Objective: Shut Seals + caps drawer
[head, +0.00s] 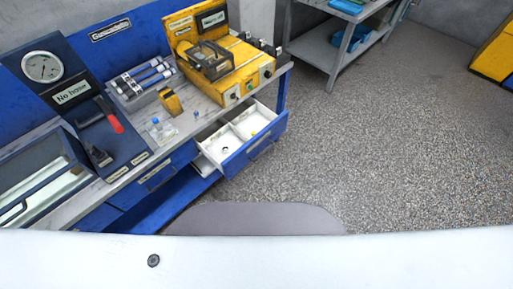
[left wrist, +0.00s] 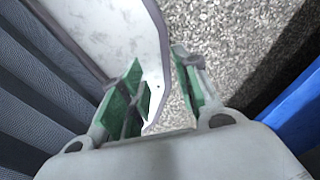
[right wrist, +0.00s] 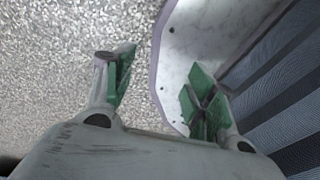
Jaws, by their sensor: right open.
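A drawer with a blue front (head: 256,150) and a white two-compartment inside stands pulled out from under the bench in the head view. A small dark ring lies in one compartment and a small yellow item in the other. The label on its front is too small to read. My left gripper (left wrist: 157,92) is open and empty in the left wrist view, over the floor and part of my own base. My right gripper (right wrist: 159,88) is open and empty in the right wrist view, also over floor and my base. Neither gripper shows in the head view, and neither touches the drawer.
A second blue drawer (head: 160,174) to the left is shut. The bench top (head: 190,122) carries a yellow test unit (head: 245,72), a gauge panel (head: 42,66), a rack of cylinders (head: 142,80) and small bottles. A grey shelf (head: 335,45) stands behind. The floor (head: 390,140) right of the drawer is clear.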

